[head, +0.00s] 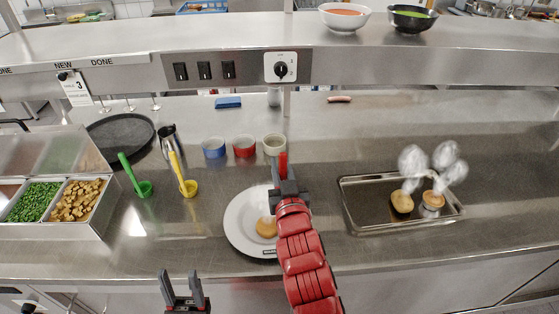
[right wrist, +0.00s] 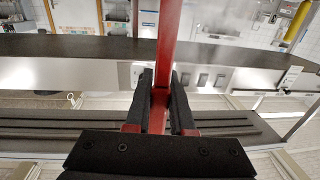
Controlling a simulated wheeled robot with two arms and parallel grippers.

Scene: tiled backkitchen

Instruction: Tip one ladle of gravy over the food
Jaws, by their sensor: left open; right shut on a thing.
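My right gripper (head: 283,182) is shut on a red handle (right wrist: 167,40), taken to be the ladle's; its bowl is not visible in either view. In the head view this gripper is over the right part of a white plate (head: 237,222). A round tan piece of food (head: 266,227) lies on the plate, partly beside my right arm, which hides the plate's right side. My left gripper (head: 186,282) is open and empty at the bottom edge, in front of the counter. I cannot tell which container holds gravy.
Blue (head: 214,148), red (head: 244,146) and cream (head: 273,145) pots stand behind the plate. A green ladle (head: 131,172) and a yellow ladle (head: 180,172) are left of it. A metal tray (head: 375,220) with two food pieces is right. A shelf (head: 420,62) overhangs the back.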

